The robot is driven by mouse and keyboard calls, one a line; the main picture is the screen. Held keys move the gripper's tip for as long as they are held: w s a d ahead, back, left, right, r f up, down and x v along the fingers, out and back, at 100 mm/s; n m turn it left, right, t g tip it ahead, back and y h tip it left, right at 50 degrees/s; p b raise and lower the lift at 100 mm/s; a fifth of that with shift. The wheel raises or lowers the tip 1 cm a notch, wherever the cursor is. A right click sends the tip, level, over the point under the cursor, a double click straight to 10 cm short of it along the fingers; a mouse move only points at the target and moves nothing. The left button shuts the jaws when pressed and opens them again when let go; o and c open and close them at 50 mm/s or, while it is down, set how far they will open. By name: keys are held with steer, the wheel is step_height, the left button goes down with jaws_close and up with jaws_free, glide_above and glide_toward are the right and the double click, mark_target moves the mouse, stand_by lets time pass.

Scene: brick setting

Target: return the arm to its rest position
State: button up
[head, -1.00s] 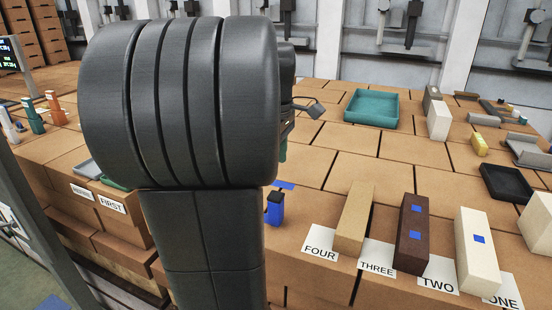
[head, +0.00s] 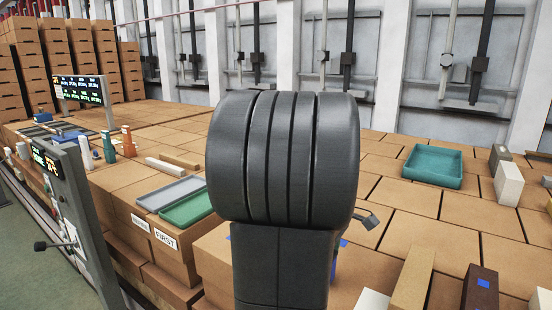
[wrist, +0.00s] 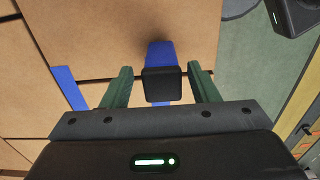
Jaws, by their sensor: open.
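My gripper (wrist: 162,88) shows in the wrist view with its two green fingers spread apart. A blue object with a dark square top (wrist: 162,84) lies in line with the gap between the fingers, with space on either side of it. How far it is below the fingertips I cannot tell. In the head view my dark ribbed arm fills the middle and hides the gripper.
A teal tray (head: 432,166) sits on the brick-like worktop at right. Grey (head: 172,193) and green (head: 187,208) trays lie left of my arm, above a FIRST label (head: 165,239). Upright blocks (head: 480,290) stand at front right. A screen post (head: 62,190) stands at left.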

steer(key=shift+r, duration=1.3)
steer(key=shift+s, duration=0.1)
